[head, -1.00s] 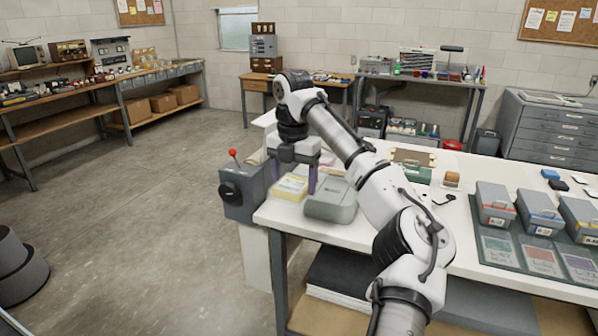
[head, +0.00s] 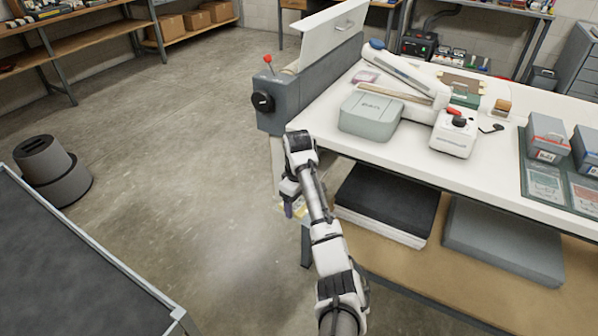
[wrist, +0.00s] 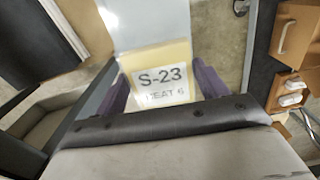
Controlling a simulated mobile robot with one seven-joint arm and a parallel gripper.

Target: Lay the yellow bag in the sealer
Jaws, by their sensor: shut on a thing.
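The yellow bag (wrist: 180,55) is held between the purple fingers of my gripper (wrist: 163,88) in the wrist view. Its white label reads "S-23 HEAT 6", and its upper part looks pale and clear. In the head view my gripper (head: 290,208) hangs off the table's near left corner, lower than the tabletop. A little of the bag shows there, the rest hidden by the arm. What looks like the sealer (head: 453,139) stands on the table: a white body with a red button and black dial, its long blue-tipped arm slanting back left.
A grey-green case (head: 369,117) stands near the table's front edge. A grey machine (head: 285,100) with a red-tipped lever and black knob is at the left end. A pinkish packet (head: 366,77) lies behind the case.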

